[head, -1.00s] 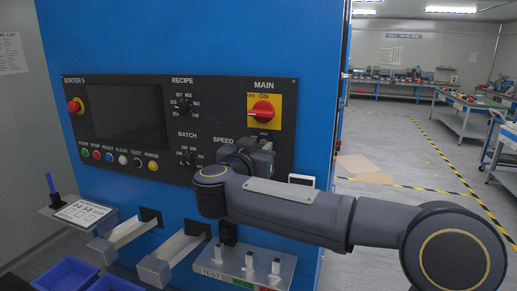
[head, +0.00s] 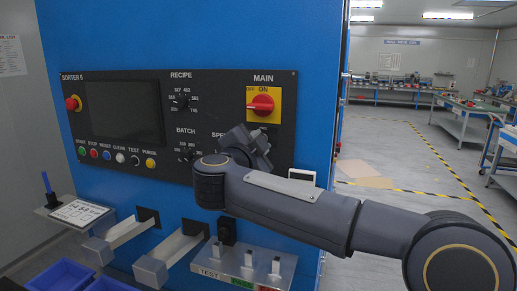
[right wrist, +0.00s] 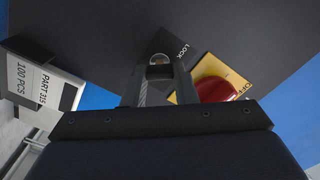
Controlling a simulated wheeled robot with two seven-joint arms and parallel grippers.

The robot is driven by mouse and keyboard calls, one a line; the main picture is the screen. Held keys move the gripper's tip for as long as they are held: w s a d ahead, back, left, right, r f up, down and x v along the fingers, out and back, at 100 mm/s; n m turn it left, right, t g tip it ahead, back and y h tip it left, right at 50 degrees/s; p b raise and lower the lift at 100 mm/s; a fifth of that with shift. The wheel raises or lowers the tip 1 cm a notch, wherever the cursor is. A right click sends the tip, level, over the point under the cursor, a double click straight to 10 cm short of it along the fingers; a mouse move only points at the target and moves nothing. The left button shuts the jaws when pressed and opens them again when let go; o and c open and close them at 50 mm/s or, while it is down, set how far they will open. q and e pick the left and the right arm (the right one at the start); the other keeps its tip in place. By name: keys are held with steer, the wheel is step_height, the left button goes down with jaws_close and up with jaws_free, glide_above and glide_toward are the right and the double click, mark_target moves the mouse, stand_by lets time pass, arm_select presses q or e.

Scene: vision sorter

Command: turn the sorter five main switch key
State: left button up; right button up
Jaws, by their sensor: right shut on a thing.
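The sorter five panel (head: 225,95) carries the main switch, a red knob (head: 262,103) on a yellow plate with OFF and ON marks. The red knob (right wrist: 214,90) also shows in the right wrist view, to the right of my fingers. My right gripper (head: 262,143) is just below the switch, in front of the panel. In the right wrist view my right gripper (right wrist: 160,88) is shut on a small dark key (right wrist: 160,72) at a round silver lock beside the LOCK label. The gripper hides the lock in the head view. My left gripper is not in view.
The recipe dial (head: 180,101) and a row of buttons (head: 121,156) lie left of my gripper. Below, chutes (head: 150,268) and a metal TEST block (head: 243,265) stick out from the blue cabinet. A white label (right wrist: 45,80) shows at the wrist view's left.

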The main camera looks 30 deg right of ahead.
steer(key=shift+f+m+b, duration=0.15)
steer(key=shift+m+b, duration=1.95)
steer(key=shift+m, duration=1.6)
steer(key=o, duration=1)
steer(key=b+v, duration=0.1)
steer(key=v, duration=0.6)
steer(key=shift+s+a, duration=0.25)
steer(key=shift+a, duration=0.05)
